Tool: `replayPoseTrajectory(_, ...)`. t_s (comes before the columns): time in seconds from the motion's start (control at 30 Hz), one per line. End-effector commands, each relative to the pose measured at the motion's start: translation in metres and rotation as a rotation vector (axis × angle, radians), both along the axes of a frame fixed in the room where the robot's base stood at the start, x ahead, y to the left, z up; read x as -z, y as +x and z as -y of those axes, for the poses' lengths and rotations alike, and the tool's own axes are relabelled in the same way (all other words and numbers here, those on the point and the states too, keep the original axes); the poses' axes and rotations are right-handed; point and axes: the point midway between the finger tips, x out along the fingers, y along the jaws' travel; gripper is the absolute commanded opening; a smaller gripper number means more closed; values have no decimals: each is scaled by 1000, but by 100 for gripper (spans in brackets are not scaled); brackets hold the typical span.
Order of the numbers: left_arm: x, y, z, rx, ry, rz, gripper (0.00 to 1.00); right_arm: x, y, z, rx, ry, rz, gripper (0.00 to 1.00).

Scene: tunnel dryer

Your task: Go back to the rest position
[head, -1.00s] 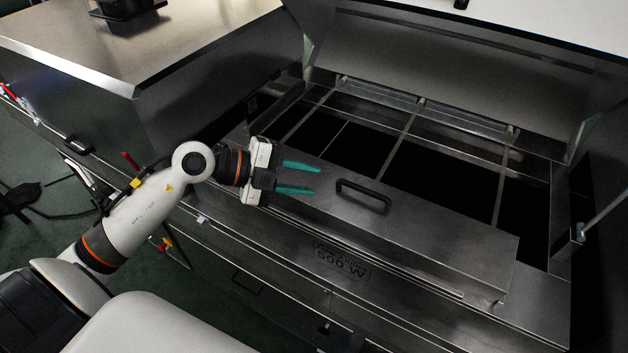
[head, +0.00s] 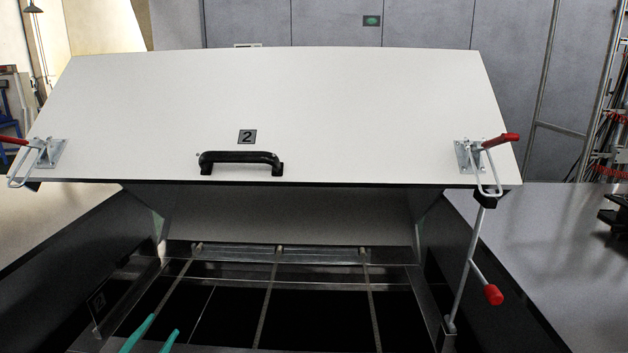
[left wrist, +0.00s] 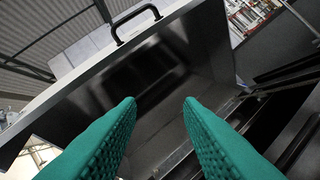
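In the head view my left gripper (head: 154,336) shows only as two green fingertips at the bottom edge, left of centre. The fingers are apart with nothing between them. They also stand apart and empty in the left wrist view (left wrist: 158,110). My right gripper is in neither view. The dryer's white lid (head: 330,110) stands raised, with a black handle (head: 240,161) and a number 2 plate. Below it is the open dark chamber (head: 230,315), crossed by metal bars. My left fingertips appear over its near left part; their height above it is unclear.
Red-tipped latches sit at the lid's left (head: 45,152) and right (head: 485,155) corners. A rod with a red knob (head: 493,294) stands at the chamber's right side. Flat housings flank the opening at left (head: 60,215) and right (head: 560,240). A grey wall (head: 420,70) closes the back.

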Motion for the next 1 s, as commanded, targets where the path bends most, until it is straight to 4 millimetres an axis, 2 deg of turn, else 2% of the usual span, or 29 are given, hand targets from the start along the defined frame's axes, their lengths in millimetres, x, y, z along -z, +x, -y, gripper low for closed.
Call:
replayPoseTrajectory(0.1, 27, -3, -31, -239, -188, -130, 33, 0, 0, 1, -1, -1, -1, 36)
replayPoseTrajectory(0.17, 51, -8, -45, -352, -259, -232, 33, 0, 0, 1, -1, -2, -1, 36)
replayPoseTrajectory(0.3, 121, -36, -57, -564, -369, -559, 33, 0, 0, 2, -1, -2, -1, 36)
replayPoseTrajectory(0.4, 169, -66, -48, -643, -398, -815, 33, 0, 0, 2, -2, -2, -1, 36)
replayPoseTrajectory(0.53, 211, -106, -26, -666, -392, -1098, 33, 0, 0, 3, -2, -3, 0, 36)
replayPoseTrajectory(0.7, 243, -155, 6, -624, -355, -1396, 33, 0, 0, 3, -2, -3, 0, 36)
replayPoseTrajectory(0.87, 258, -200, 38, -534, -302, -1637, 33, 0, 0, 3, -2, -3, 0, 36)
replayPoseTrajectory(0.9, 265, -203, 41, -522, -291, -1668, 33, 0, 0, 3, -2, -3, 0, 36)
replayPoseTrajectory(1.0, 293, -194, 40, -532, -286, -1670, 33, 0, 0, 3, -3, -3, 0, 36)
